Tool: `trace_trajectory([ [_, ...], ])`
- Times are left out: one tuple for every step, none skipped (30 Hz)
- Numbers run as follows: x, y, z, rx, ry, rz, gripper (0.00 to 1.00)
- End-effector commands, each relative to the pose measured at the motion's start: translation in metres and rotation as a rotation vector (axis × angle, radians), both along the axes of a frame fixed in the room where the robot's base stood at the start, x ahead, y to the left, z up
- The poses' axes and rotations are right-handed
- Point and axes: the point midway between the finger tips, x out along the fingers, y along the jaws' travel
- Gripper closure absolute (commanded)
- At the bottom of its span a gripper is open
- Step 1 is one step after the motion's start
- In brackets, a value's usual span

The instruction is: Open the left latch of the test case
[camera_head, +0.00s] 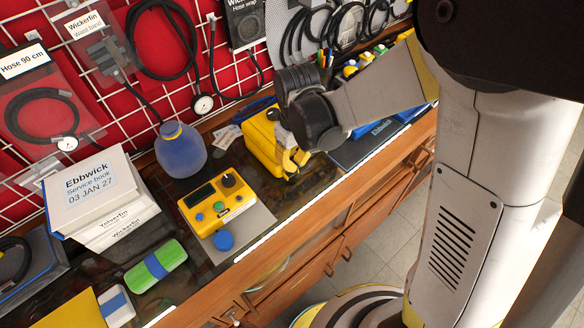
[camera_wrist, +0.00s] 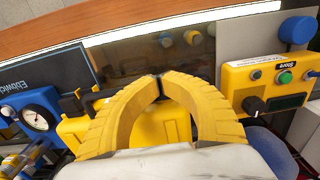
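The yellow test case (camera_head: 262,140) stands on the bench in the head view, partly hidden by my arm. In the wrist view its yellow body (camera_wrist: 165,128) shows between and under my fingers. My gripper (camera_wrist: 160,79) is at the case's front edge, its curved yellow fingertips nearly together. A narrow dark piece, seemingly the left latch (camera_wrist: 159,87), shows between the tips, mostly hidden by them. Another black fitting (camera_wrist: 71,105) sits on the case's front edge further left in the wrist view. In the head view my gripper (camera_head: 292,172) points down at the case.
A yellow control box (camera_head: 217,203) with a knob and buttons stands left of the case, with a blue round knob (camera_head: 223,240) in front. A blue flask (camera_head: 181,150) stands behind. A blue gauge unit (camera_wrist: 38,118) is on the case's other side. The bench's front strip is clear.

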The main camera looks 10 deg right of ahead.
Motion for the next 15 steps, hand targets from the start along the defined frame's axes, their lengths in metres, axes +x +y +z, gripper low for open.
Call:
trace_trajectory([
  [-0.0009,-0.0005,-0.0024,0.000,0.000,0.000,1.00],
  [-0.0012,-0.0007,-0.0028,0.000,0.000,0.000,1.00],
  [-0.0017,-0.0010,-0.0034,0.000,0.000,0.000,1.00],
  [-0.0021,-0.0013,-0.0038,0.000,0.000,0.000,1.00],
  [-0.0025,-0.0016,-0.0042,0.000,0.000,0.000,1.00],
  [-0.0030,-0.0019,-0.0048,0.000,0.000,0.000,1.00],
  [-0.0034,-0.0022,-0.0052,0.000,0.000,0.000,1.00],
  [-0.0038,-0.0024,-0.0056,0.000,0.000,0.000,1.00],
  [-0.0043,-0.0028,-0.0062,0.000,0.000,0.000,1.00],
  [-0.0047,-0.0030,-0.0066,0.001,-0.001,0.000,1.00],
  [-0.0051,-0.0033,-0.0070,0.001,-0.001,0.000,1.00],
  [-0.0056,-0.0037,-0.0076,0.001,-0.001,0.000,1.00],
  [-0.0060,-0.0039,-0.0080,0.001,-0.001,0.000,1.00],
  [-0.0063,-0.0042,-0.0084,0.001,-0.001,0.000,1.00],
  [-0.0068,-0.0045,-0.0089,0.001,-0.001,0.000,1.00],
])
